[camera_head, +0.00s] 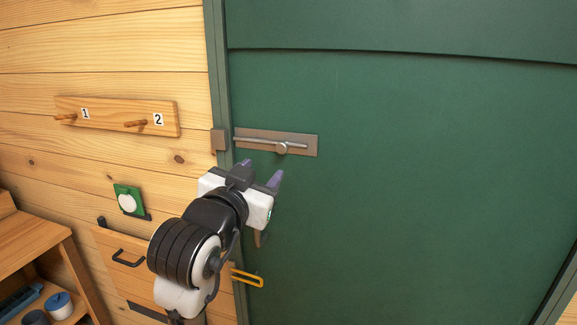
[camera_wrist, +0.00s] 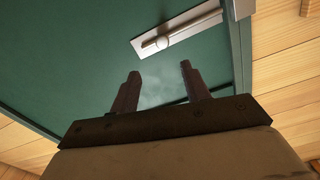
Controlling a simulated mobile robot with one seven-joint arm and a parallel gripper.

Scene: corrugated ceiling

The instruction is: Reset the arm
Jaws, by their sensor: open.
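My gripper (camera_head: 261,175) is in front of the green door (camera_head: 420,180), just below the bolt latch (camera_head: 302,151). Its two fingers are spread apart with nothing between them. In the wrist view, my gripper (camera_wrist: 158,75) shows both dark fingers apart, with the green door (camera_wrist: 70,70) behind them. The bolt latch (camera_wrist: 195,32), a metal plate with a sliding rod and round knob, lies beyond the fingertips, apart from them. In the head view its rod lies across the plate, with the catch block (camera_head: 219,140) on the frame to the left.
A peg rail (camera_head: 100,113) with pegs marked 1 and 2 is on the wooden wall. Below it are a green plate with a white round knob (camera_head: 127,203) and a drawer front (camera_head: 112,250). A wooden shelf (camera_head: 30,240) stands at lower left. A yellow handle (camera_head: 247,278) is beside my arm.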

